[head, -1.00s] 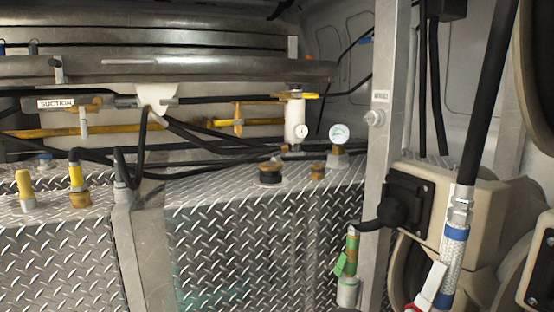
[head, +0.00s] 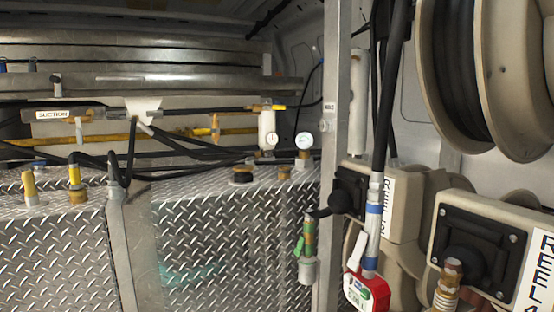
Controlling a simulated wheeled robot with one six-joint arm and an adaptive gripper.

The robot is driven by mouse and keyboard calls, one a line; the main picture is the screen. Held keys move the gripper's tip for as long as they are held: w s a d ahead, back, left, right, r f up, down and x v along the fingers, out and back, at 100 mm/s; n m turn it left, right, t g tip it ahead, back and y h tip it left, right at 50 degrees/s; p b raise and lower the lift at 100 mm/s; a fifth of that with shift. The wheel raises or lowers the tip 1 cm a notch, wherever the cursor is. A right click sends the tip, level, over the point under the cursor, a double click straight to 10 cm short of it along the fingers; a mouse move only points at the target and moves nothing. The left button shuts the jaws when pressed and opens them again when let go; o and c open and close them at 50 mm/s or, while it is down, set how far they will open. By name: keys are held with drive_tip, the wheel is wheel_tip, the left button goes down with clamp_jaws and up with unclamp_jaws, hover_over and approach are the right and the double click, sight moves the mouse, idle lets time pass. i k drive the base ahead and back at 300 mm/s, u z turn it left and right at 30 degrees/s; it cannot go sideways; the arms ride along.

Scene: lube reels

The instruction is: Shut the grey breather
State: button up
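I cannot tell for sure which part is the grey breather. A grey fitting (head: 114,184) stands upright on the left diamond-plate tank, with a black hose running near its top. On the right tank stand a black cap on a brass base (head: 242,176) and a small brass fitting (head: 284,173). Whether any of these is open or shut is too small to tell. My gripper is not in view.
A grey upright post (head: 333,180) stands right of the tanks. A pipe marked SUCTION (head: 52,114) and black hoses cross above the tanks.

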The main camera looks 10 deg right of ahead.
sight(248, 160)
drive_tip(key=z, duration=0.05)
drive_tip(key=i, duration=1.1)
drive_tip(key=u, duration=1.1)
